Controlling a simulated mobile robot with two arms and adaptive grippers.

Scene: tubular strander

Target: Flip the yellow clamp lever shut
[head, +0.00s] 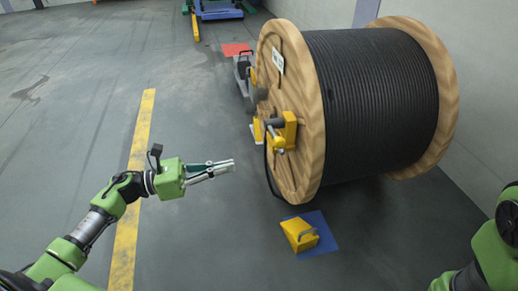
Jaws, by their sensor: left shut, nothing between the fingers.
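A yellow clamp (290,127) with grey metal parts sits at the hub of the cable reel, on the left wooden flange. A short yellow and grey piece, perhaps its lever, juts out at its lower left; I cannot tell its exact position. My left gripper (232,165) is to the left of the clamp and slightly lower in the picture. Its fingers are together, point right, and hold nothing. A gap shows between the fingertips and the clamp. My right arm shows at the lower right edge, but its gripper is out of view.
The large reel (370,105) of black cable stands on the right. A red mat (235,49) lies behind. The floor at left, with a yellow line (131,200), is clear.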

